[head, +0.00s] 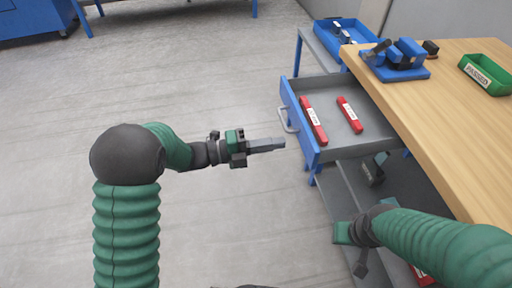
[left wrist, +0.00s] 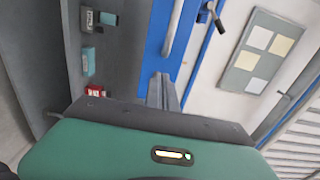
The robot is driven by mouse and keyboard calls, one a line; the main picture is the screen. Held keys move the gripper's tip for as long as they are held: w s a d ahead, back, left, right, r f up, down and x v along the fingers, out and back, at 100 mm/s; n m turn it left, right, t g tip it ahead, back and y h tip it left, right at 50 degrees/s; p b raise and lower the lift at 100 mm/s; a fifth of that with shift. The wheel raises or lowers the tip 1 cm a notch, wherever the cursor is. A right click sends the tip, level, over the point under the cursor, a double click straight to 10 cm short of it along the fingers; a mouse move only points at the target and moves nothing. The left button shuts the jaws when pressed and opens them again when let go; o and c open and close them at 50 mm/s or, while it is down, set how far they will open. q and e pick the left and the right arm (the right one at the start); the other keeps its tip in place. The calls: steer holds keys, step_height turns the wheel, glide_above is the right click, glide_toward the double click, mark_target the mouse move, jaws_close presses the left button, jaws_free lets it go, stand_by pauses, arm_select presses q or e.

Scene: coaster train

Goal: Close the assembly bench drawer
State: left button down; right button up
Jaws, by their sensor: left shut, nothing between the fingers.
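The assembly bench drawer (head: 345,142) is pulled out, with its blue front and grey handle (head: 286,121) facing left in the head view. Two red labelled items (head: 313,120) (head: 349,115) lie inside it. My left gripper (head: 282,144) is shut and empty, its fingertips just left of the drawer front, near and below the handle; I cannot tell whether they touch. The left wrist view shows the blue drawer front (left wrist: 155,50) and handle (left wrist: 175,28) ahead of the shut fingers (left wrist: 163,82). My right gripper (head: 350,236) is low by the bench's lower shelf, its fingers unclear.
The wooden benchtop (head: 440,100) carries a blue vise (head: 398,60) and a green bin (head: 486,75). A blue tray (head: 345,36) stands behind the drawer. A grey lower shelf (head: 400,190) is under it, with a dark item (head: 374,168).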

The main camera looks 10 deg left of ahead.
mark_target(303, 140)
arm_select(q)
steer(key=shift+b+x, duration=0.45)
steer(key=shift+x, duration=1.9)
arm_select(e)
steer(key=shift+f, duration=0.6)
arm_select(q)
steer(key=shift+s, duration=0.1)
